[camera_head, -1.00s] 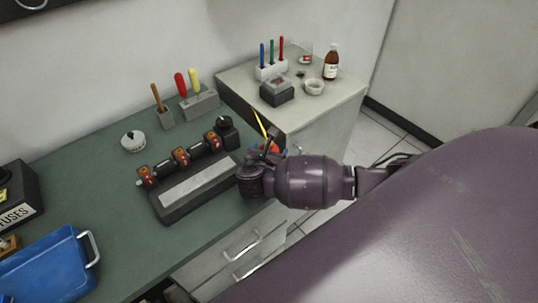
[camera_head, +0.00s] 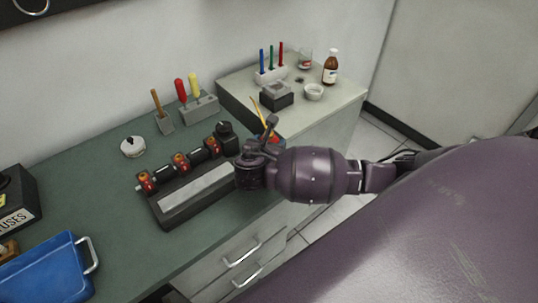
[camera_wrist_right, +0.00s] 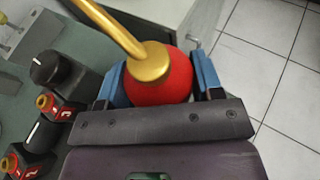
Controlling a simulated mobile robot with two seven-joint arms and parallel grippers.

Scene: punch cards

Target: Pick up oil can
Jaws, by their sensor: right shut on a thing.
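The oil can has a round red body and a long gold spout. In the right wrist view the red body (camera_wrist_right: 160,88) sits between the two blue finger pads of my right gripper (camera_wrist_right: 160,80), which is shut on it. In the head view my right gripper (camera_head: 268,142) is at the right edge of the green bench, and its wrist covers most of the oil can (camera_head: 275,138). The thin gold spout sticks up and leans to the left. The can's underside is hidden. My left gripper is out of view.
A dark device (camera_head: 193,196) with several red-and-black knobs stands close left of the gripper. The grey cabinet (camera_head: 330,105) behind holds a pen block (camera_head: 271,76), a brown bottle (camera_head: 331,67) and a small bowl (camera_head: 314,92). A blue bin (camera_head: 45,270) lies front left.

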